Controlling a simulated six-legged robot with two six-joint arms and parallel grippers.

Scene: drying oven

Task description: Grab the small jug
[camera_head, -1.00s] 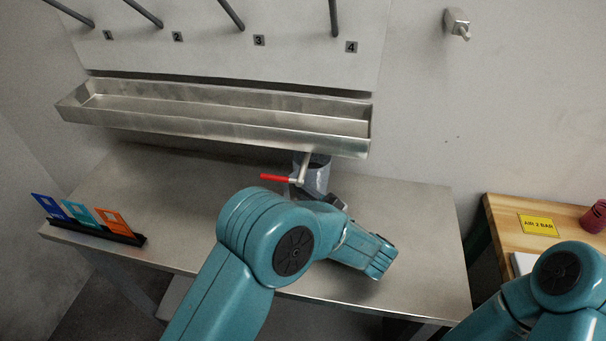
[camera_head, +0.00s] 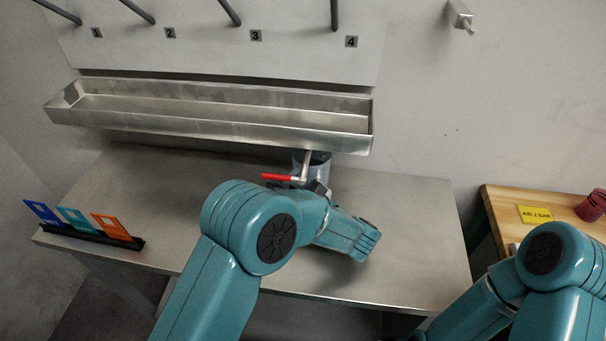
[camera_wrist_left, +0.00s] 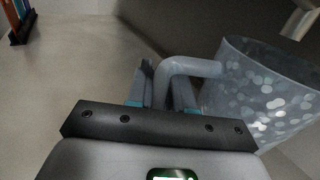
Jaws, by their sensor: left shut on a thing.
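The small jug (camera_head: 322,166) is a grey translucent vessel standing on the steel table under the right end of the trough, just below a drain pipe. In the left wrist view the jug (camera_wrist_left: 262,92) fills the right side, with a speckled wall and a bent handle (camera_wrist_left: 190,67) pointing left. My left gripper (camera_wrist_left: 163,92) is shut on that handle, one finger on each side of it. In the head view my left gripper (camera_head: 317,188) is mostly hidden by its own wrist. My right arm shows at lower right; its gripper is out of sight.
A steel trough (camera_head: 210,130) overhangs the back of the table (camera_head: 190,200). A red-handled valve (camera_head: 283,177) hangs close beside the jug. A black rack with coloured cards (camera_head: 90,235) stands at the left edge. A wooden table (camera_head: 500,210) is at right.

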